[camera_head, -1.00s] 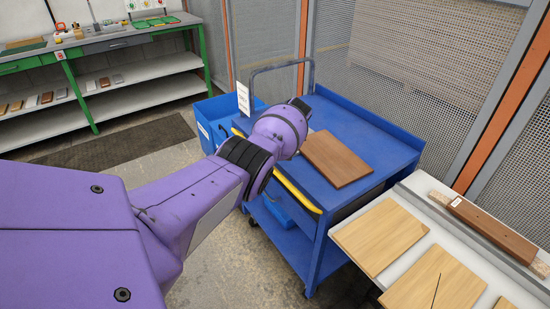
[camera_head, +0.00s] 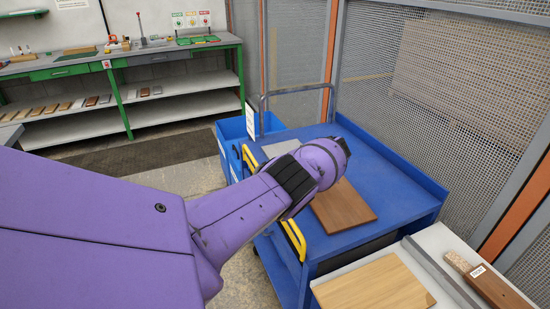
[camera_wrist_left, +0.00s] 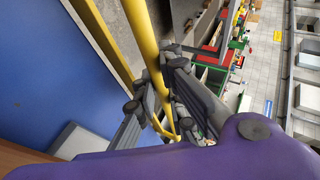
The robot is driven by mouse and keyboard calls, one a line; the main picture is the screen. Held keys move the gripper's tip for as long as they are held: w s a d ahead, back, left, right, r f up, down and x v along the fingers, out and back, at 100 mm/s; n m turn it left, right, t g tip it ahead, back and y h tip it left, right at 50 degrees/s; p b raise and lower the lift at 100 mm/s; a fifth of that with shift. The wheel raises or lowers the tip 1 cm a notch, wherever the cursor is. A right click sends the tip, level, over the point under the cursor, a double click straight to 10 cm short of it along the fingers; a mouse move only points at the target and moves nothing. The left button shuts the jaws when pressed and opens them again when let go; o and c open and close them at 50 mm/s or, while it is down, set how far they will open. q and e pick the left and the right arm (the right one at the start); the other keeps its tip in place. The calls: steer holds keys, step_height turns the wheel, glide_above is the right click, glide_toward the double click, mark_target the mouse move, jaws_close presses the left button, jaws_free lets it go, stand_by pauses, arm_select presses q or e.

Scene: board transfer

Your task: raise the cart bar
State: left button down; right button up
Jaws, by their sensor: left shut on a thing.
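The blue cart (camera_head: 388,200) stands in the middle right of the head view. Its yellow bar (camera_head: 295,240) runs along the cart's near left side, and my left arm covers its middle. In the left wrist view the bar (camera_wrist_left: 147,42) passes between the dark fingers of my left gripper (camera_wrist_left: 158,92), which is shut on it. The gripper itself is hidden behind my arm in the head view. My right gripper is not in view.
A brown board (camera_head: 343,208) and a grey board (camera_head: 282,149) lie on the cart top. A light table with a pale board (camera_head: 375,286) is close at the front right. Blue bins (camera_head: 230,140) stand behind the cart; mesh fencing (camera_head: 430,90) is beyond it.

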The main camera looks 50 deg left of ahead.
arm_select(q)
steer(key=shift+f, duration=0.1)
stand_by(0.4)
steer(key=c, duration=2.1)
jaws_free()
